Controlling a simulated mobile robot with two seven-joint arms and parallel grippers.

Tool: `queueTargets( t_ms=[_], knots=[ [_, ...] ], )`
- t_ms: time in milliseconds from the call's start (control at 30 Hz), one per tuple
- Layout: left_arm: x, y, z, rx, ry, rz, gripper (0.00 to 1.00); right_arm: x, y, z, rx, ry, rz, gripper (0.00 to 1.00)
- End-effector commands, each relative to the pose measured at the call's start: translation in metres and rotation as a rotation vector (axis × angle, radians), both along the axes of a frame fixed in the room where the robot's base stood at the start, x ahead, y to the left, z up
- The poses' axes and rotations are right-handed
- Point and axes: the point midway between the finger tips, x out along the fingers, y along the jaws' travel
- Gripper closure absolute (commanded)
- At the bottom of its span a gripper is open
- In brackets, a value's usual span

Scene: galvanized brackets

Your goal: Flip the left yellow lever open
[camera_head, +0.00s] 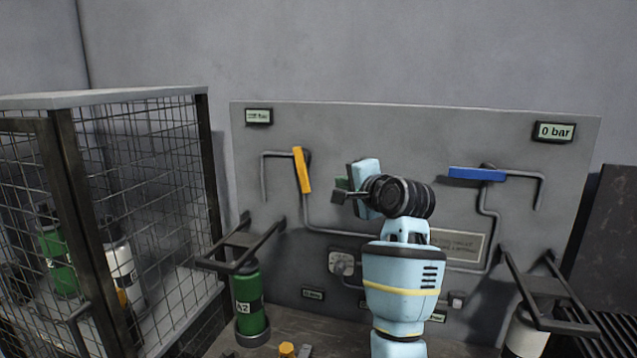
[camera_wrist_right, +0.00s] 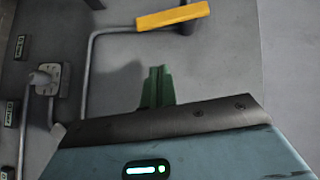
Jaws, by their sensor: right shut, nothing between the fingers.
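The yellow lever (camera_head: 302,170) is on the left pipe of the grey panel (camera_head: 400,130) in the head view. It stands nearly upright, its top tilted slightly left. It also shows at the top of the right wrist view (camera_wrist_right: 173,16). My right gripper (camera_head: 341,190) is just right of the lever and apart from it. Its green fingers (camera_wrist_right: 157,88) are shut and empty in the wrist view, with the lever beyond them. The blue lever (camera_head: 477,174) lies roughly horizontal on the right pipe. My left gripper is not in view.
A green bottle (camera_head: 252,310) stands in a bracket at lower left, and a white bottle (camera_head: 526,332) at lower right. A wire cage (camera_head: 150,190) with bottles stands at left. The right display reads 0 bar (camera_head: 554,132). A valve fitting (camera_head: 342,264) sits low on the panel.

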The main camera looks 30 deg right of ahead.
Motion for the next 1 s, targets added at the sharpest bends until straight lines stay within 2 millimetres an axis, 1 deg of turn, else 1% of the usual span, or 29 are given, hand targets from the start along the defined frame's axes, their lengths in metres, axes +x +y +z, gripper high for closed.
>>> queueTargets(
  t_ms=[33, 100, 267, 433, 633, 1000],
  knots=[
    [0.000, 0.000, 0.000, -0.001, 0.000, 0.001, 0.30, 0.009, -0.001, -0.001, 0.000, 0.001, 0.001, 1.00],
    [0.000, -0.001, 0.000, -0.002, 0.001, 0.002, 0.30, 0.020, -0.002, -0.003, 0.000, 0.002, 0.002, 1.00],
    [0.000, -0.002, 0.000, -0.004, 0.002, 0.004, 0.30, 0.043, -0.004, -0.006, 0.000, 0.001, 0.001, 1.00],
    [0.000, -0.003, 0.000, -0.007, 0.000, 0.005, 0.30, 0.061, 0.012, -0.011, 0.000, -0.001, 0.002, 1.00],
    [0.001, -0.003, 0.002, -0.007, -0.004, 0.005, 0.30, 0.071, 0.021, -0.013, -0.001, -0.002, 0.000, 1.00],
    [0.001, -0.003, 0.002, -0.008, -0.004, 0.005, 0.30, 0.072, 0.022, -0.014, -0.001, -0.002, 0.000, 1.00]
  ],
)
